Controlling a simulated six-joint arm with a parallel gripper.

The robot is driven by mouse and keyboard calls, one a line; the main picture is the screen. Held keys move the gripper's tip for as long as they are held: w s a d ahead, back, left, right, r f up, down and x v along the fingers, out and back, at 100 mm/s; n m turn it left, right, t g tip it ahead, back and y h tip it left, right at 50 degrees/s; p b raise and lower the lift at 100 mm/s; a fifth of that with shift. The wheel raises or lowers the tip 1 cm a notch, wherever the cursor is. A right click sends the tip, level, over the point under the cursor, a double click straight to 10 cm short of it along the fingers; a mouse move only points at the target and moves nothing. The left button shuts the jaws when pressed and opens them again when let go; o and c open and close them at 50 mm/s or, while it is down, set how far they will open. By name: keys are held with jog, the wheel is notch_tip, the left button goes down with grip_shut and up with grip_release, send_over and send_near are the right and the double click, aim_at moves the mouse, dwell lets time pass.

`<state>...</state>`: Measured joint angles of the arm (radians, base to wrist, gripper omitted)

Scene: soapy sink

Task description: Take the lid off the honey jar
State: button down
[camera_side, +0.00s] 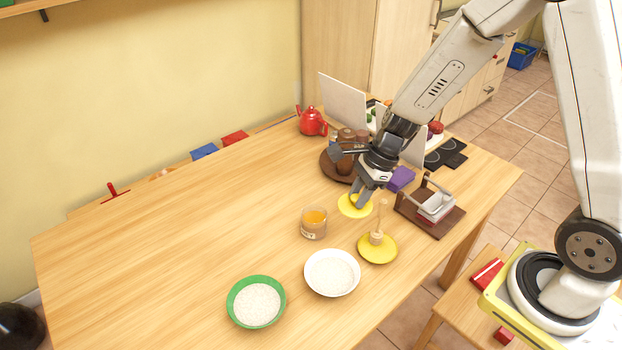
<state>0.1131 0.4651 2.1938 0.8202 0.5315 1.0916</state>
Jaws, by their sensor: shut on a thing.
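The honey jar (314,224) stands upright on the wooden table, left of and nearer the camera than my gripper. Its top looks open, with amber honey showing inside. My gripper (359,199) points down over a flat yellow disc (352,209) to the right of the jar, with its fingertips at the disc. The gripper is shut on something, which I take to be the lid. The fingers hide the grip, and I cannot make out the lid apart from the disc or tell whether it touches the table.
A honey dipper (377,237) stands on a yellow saucer (377,256). A white bowl (332,273) and a green bowl (256,301) are in front. A dark wooden stand (440,222) is right, a red teapot (312,122) behind. The table's left side is clear.

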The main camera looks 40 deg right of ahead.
jog(key=shift+s+r, duration=0.35)
jog(key=shift+s, duration=0.4)
jog(key=shift+w+d, duration=0.1)
jog(key=shift+w+d+f, duration=0.2)
jog(key=shift+w, duration=0.3)
jog(key=w+d+f, duration=0.9)
jog(key=w+d, duration=0.1)
jog(key=w, duration=0.3)
jog(key=shift+w+d+n, duration=0.3)
jog(key=shift+w, duration=0.05)
jog(key=shift+f, duration=3.05)
